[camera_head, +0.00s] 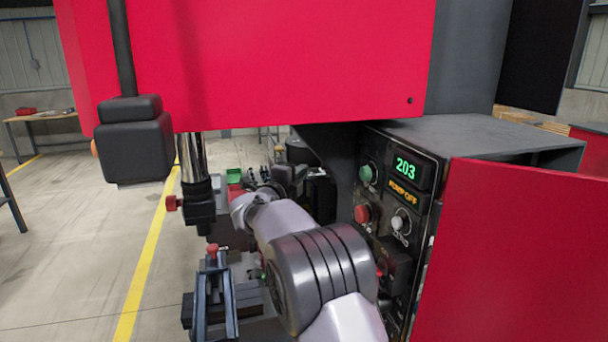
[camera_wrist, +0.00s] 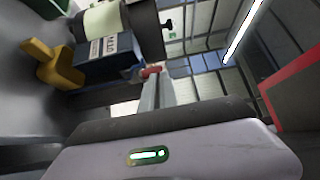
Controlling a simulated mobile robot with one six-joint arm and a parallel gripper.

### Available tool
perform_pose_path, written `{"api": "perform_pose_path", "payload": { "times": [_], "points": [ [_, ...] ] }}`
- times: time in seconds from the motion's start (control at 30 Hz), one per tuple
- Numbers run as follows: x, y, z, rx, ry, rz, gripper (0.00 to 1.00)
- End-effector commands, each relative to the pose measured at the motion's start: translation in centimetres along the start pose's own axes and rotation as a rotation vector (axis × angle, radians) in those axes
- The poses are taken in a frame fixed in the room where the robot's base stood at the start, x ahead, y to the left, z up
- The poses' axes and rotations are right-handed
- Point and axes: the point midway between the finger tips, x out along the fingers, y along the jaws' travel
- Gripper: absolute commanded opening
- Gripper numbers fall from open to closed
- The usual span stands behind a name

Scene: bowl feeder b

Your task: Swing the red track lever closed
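Which part is the red track lever is not clear. One red knob (camera_head: 172,203) sticks out left of a dark block under the red housing. Another red knob (camera_head: 212,250) stands on top of a dark rail fixture at lower left. In the wrist view a red knob (camera_wrist: 151,71) sits at the end of a pale grey bar, beyond a dark edge.
A large red housing (camera_head: 270,60) overhangs the arm. A control panel (camera_head: 400,200) with knobs and a green "203" display stands close on the right, beside a red panel (camera_head: 515,255). A yellow bracket (camera_wrist: 52,65) and a blue box (camera_wrist: 108,62) show in the wrist view. Open floor lies left.

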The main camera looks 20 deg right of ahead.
Motion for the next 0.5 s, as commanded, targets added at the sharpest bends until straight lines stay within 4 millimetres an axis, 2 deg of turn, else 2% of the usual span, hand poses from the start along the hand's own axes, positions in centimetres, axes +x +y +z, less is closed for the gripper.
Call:
{"api": "perform_pose_path", "payload": {
  "times": [0.5],
  "points": [
    [0.69,-0.3,1.1,0.003,-0.006,-0.005,0.0]
  ]
}}
